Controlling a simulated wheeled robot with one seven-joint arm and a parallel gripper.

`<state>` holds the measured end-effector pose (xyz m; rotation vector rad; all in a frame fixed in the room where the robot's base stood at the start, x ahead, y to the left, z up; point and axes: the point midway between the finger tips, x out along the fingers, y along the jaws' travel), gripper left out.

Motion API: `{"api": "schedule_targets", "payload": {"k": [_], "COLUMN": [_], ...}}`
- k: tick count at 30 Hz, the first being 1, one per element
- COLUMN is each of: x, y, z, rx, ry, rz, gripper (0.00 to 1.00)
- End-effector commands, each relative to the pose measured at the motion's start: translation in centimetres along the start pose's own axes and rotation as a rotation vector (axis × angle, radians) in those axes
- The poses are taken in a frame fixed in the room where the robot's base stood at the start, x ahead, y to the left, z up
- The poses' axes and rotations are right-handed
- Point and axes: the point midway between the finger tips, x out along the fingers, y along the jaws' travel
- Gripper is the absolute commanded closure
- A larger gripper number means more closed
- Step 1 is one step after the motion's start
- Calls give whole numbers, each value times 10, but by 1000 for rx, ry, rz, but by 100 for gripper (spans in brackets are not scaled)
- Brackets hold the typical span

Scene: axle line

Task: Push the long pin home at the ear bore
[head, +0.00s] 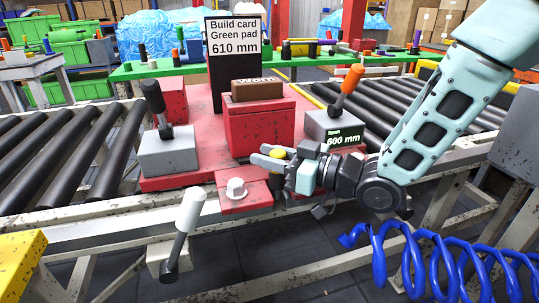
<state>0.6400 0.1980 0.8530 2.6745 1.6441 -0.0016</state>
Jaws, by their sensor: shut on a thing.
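My gripper (268,156) reaches in from the right, level with the front edge of the red fixture. It is shut on a pin with a yellow head (277,153), which I take to be the long pin. The pin seems to stand upright; a small yellowish part shows just below the fingers. The ear bore is hidden by my gripper, so I cannot tell how deep the pin sits. A red block with a pale hex bolt (236,188) lies just left of my gripper.
A red pedestal (258,128) carries a brown block (257,90). A grey clamp block (168,152) with a black lever stands left; a "600 mm" block (333,130) with an orange-topped lever (348,85) stands right. A white-handled lever (186,222) rises in front. Behind is a "Green pad 610 mm" card (234,38).

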Motion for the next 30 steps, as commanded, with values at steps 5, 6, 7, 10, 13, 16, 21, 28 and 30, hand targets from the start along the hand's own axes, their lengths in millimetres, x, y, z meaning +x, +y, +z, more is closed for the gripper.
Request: {"api": "schedule_targets", "payload": {"k": [5, 6, 7, 10, 13, 16, 21, 28, 30], "x": [0, 0, 0, 0, 0, 0, -2, -33, -49], "y": [0, 0, 0, 0, 0, 0, 0, 1, 2], "z": [3, 3, 3, 3, 3, 3, 3, 2, 3], "rx": [-1, 0, 0, 0, 0, 0, 0, 0, 0], "ry": [1, 1, 0, 0, 0, -1, -1, -2, -3], "rz": [0, 0, 0, 0, 0, 0, 1, 5, 5], "gripper": [66, 55, 47, 46, 46, 46, 46, 46, 46]}}
